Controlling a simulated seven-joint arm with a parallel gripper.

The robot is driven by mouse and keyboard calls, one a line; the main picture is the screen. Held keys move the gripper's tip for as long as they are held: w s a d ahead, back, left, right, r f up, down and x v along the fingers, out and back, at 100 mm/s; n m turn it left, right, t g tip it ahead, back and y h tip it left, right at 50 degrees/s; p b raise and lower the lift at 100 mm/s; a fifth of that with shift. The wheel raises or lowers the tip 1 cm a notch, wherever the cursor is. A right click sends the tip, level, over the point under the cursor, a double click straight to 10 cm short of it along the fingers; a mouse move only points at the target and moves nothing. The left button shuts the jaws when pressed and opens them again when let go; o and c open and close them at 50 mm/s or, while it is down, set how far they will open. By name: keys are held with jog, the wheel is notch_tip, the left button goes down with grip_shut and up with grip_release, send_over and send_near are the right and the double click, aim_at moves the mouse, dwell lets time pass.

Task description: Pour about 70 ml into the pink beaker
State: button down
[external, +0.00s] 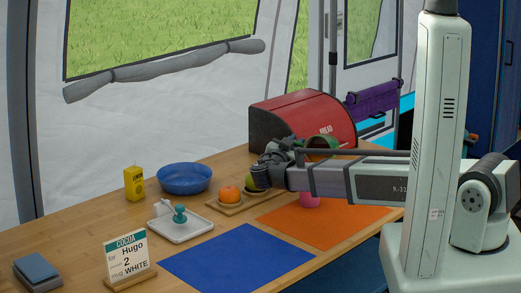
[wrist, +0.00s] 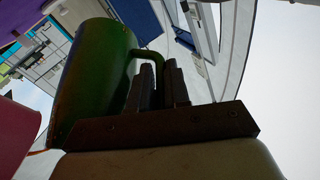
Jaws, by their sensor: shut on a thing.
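A green mug-like vessel (wrist: 95,80) fills the left of the wrist view. My gripper (wrist: 160,72) is shut on its handle. In the external view the green vessel (external: 323,143) shows above my forearm, partly hidden and apparently tilted. The pink beaker (external: 310,200) stands on the orange mat, its upper part hidden behind my arm. It also shows in the wrist view, cut off at the left edge (wrist: 15,137), close beside the green vessel. A thin orange-brown line lies between the two; I cannot tell whether it is liquid. The level in the beaker is hidden.
A red bread bin (external: 300,120) stands behind my gripper. A wooden fruit tray (external: 235,207), a blue bowl (external: 184,178), a yellow carton (external: 135,183) and a white tray (external: 180,230) stand left. A card (external: 127,255) stands in front. The blue mat (external: 238,258) is clear.

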jog(key=shift+s+a+r+t, duration=0.15)
jog(key=shift+s+r+t, duration=0.05)
jog(key=shift+s+t, duration=0.3)
dwell(1.2)
jog(key=shift+w, duration=0.1)
jog(key=shift+w+d+f+g, duration=0.25)
jog(key=shift+w+f+g, duration=0.1)
jog(key=shift+g, duration=0.25)
jog(key=shift+w+d+f+g, duration=0.2)
jog(key=shift+f+g, duration=0.2)
jog(key=shift+g, duration=0.2)
jog(key=shift+w+d+f+g, duration=0.1)
jog(key=shift+d+f+g, duration=0.1)
jog(key=shift+f+g, duration=0.3)
jog(key=shift+w+d+f+m+g+b, duration=0.1)
jog(key=shift+f+m+g+b, duration=0.05)
jog(key=shift+m+g+b, duration=0.45)
dwell(0.6)
